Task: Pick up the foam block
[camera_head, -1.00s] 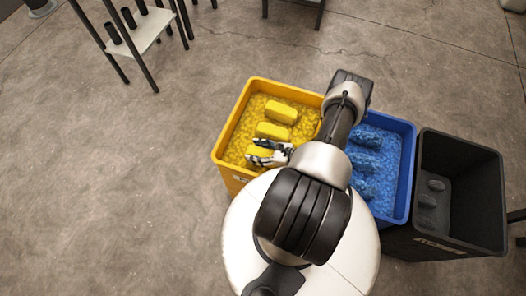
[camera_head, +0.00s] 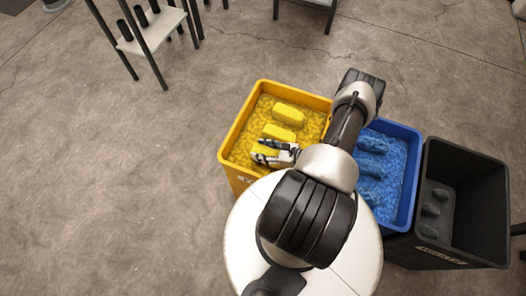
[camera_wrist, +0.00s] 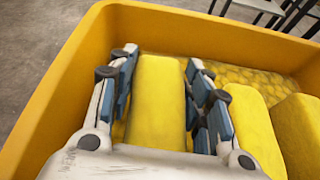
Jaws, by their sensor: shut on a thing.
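My gripper (camera_head: 276,152) is inside the yellow bin and shut on a yellow foam block (camera_wrist: 158,92). In the wrist view the block lies lengthwise between the two fingers (camera_wrist: 162,100), with a pad against each long side. In the head view this block (camera_head: 264,149) is mostly hidden under the gripper. Two more yellow foam blocks lie beyond it in the head view, a nearer one (camera_head: 279,132) and a farther one (camera_head: 288,114). They show to the right of the gripper in the wrist view.
The yellow bin (camera_head: 224,150) holds a bed of yellow pieces, and its walls stand close around the gripper. A blue bin (camera_head: 411,180) with blue blocks and a dark bin (camera_head: 470,150) with grey blocks stand to the right. A rack (camera_head: 152,36) stands upper left. Floor at left is clear.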

